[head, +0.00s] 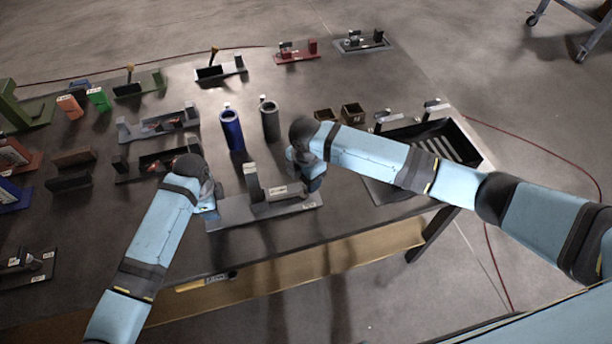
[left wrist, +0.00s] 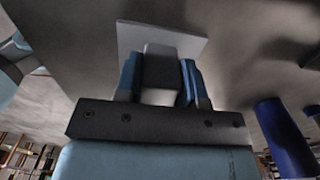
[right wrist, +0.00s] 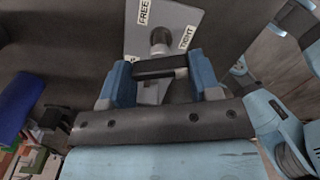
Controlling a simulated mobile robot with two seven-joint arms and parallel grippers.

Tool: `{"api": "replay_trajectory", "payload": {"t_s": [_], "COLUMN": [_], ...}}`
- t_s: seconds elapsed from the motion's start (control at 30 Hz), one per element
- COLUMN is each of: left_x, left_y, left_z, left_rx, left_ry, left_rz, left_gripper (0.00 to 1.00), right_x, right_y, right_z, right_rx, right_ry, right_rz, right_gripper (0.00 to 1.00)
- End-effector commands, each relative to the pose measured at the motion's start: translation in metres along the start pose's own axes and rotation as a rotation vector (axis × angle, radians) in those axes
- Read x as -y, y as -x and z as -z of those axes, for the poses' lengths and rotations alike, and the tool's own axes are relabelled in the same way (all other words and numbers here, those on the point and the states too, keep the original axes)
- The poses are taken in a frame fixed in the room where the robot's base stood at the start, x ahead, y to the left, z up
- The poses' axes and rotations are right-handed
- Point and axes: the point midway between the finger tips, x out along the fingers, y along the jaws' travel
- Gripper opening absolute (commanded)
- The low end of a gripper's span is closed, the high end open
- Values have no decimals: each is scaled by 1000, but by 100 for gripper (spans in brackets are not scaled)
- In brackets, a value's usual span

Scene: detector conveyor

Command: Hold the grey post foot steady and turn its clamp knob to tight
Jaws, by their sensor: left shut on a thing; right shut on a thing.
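The grey post foot (head: 232,212) is a flat plate near the table's front edge, with an upright post and a white label on top. My left gripper (head: 209,208) is at its left end. In the left wrist view its blue fingers (left wrist: 160,82) are shut on a grey block of the foot (left wrist: 160,50). My right gripper (head: 305,180) is at the foot's right end. In the right wrist view its fingers (right wrist: 158,78) are shut on the dark bar of the clamp knob (right wrist: 155,68). The plate beyond carries FREE and TIGHT labels; another label is partly hidden.
A blue cylinder (head: 232,131) and a dark grey cylinder (head: 270,121) stand behind the foot. A black tray (head: 385,190) lies at the right, beneath my right arm. Several fixtures and brackets fill the table's left and back. A drawer or shelf edge (head: 290,268) shows below the front.

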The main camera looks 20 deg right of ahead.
Motion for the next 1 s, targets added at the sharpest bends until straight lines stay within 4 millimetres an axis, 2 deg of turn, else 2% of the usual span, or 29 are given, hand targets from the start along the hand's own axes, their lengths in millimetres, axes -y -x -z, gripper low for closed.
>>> {"api": "replay_trajectory", "payload": {"t_s": [0.2,0.5,1.0], "left_x": [0,0,0], "left_y": [0,0,0], "left_z": [0,0,1], "left_rx": [0,0,0], "left_ry": [0,0,-1], "left_rz": [1,1,0], "left_gripper": [0,0,0], "right_x": [0,-1,-1], "right_y": [1,1,2], "right_z": [1,1,1], "right_rx": [-2,-3,-3], "right_ry": [-176,-352,-430], "right_rz": [-2,-2,-3], "right_gripper": [33,33,33]}}
